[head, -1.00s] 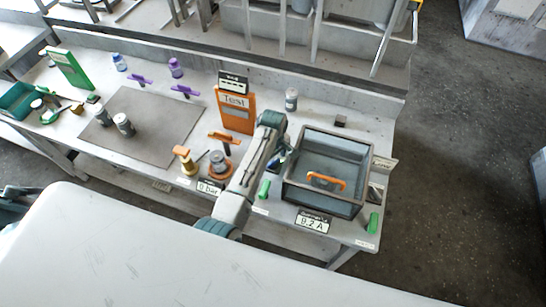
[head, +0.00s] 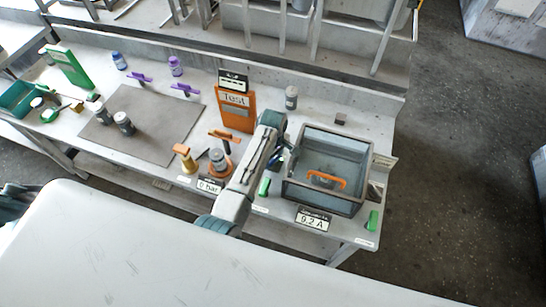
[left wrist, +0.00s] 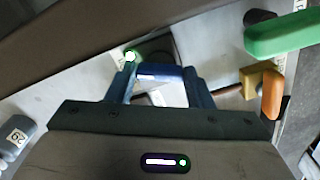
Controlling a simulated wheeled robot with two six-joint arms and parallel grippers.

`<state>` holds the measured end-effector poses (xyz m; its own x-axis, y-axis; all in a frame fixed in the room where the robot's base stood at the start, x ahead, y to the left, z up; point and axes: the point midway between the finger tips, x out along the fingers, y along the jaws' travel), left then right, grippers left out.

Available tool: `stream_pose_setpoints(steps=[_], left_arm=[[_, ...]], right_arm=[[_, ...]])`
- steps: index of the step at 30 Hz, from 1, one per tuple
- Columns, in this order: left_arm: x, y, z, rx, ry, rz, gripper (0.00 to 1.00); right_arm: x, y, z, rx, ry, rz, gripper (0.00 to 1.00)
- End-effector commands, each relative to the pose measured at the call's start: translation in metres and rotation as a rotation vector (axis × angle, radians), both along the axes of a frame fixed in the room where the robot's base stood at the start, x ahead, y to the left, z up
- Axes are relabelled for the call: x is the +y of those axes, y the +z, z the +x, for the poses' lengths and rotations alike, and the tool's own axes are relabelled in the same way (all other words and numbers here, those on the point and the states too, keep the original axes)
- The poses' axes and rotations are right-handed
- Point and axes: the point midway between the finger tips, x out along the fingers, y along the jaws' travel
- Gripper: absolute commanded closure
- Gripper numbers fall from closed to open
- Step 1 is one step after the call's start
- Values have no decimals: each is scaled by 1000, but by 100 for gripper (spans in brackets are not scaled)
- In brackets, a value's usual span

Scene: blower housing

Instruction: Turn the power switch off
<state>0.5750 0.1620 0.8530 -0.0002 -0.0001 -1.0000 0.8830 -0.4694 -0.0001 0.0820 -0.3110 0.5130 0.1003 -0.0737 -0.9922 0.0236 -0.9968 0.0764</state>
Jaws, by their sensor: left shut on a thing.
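My left gripper (head: 282,160) reaches over the bench at the left side of the open glass-walled box (head: 360,206). In the left wrist view its two blue fingers (left wrist: 161,88) are shut on a dark blue handle (left wrist: 160,71), which lies crosswise between the fingertips. I take this handle for the power switch, but no label on it is readable. A small lit green lamp (left wrist: 130,55) shows just beyond the left finger. In the head view my arm and gripper hide most of the switch. My right gripper is not in view.
The box holds an orange handle (head: 327,180) and has an ampere display (head: 312,219) in front. An orange Test board (head: 236,108) and a pressure display (head: 209,186) stand left of my arm. The grey mat (head: 150,143) has free room.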

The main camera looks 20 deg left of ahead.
Motion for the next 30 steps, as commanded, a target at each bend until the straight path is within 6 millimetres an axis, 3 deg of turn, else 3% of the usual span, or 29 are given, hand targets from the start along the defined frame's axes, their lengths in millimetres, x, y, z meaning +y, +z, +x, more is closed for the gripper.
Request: stream_pose_setpoints(steps=[30], left_arm=[[0, 1, 1, -1, 841, 1, 76]], right_arm=[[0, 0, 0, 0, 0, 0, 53]])
